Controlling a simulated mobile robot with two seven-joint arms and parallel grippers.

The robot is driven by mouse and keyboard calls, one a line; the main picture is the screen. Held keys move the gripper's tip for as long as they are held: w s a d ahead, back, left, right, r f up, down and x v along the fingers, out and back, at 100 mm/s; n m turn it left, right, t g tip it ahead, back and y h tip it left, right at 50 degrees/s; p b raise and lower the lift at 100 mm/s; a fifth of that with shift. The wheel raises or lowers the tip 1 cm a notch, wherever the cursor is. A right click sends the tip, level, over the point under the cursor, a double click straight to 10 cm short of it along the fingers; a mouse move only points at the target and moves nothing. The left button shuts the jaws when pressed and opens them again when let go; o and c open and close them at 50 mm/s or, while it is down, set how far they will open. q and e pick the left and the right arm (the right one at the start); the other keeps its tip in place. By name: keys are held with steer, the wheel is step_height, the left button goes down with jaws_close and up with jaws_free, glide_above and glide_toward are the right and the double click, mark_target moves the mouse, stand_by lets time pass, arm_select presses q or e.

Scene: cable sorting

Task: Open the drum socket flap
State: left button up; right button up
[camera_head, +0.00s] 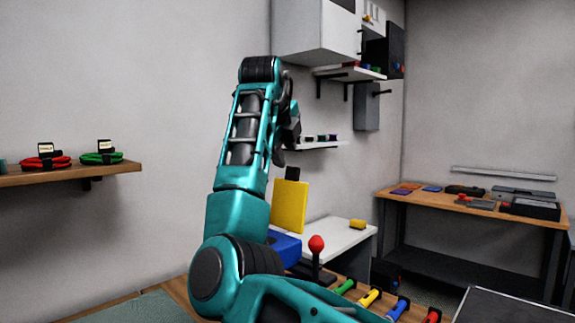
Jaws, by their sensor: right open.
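My right arm rises through the middle of the view and covers much of the work area. My right gripper (291,132) shows only in part at its upper end, dark and partly hidden behind the arm; it is open, high above the bench and near the wall. I cannot identify the drum or its socket flap for certain. Below the gripper stands an upright yellow panel (289,207), apart from it. A blue block (286,246) is partly hidden behind the arm, beside a lever with a red knob (316,243). My left gripper is not in view.
Several coloured handles, including a yellow one (369,298), lie along the front wooden surface. A white table (335,236) stands behind. A wall shelf (70,174) at left carries red and green cable coils. Wall cabinets (318,35) hang above; a workbench (480,207) stands at right.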

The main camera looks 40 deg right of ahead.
steer(key=v, duration=0.6)
steer(key=shift+a+r, duration=0.1)
steer(key=shift+a, duration=0.05)
stand_by(0.3)
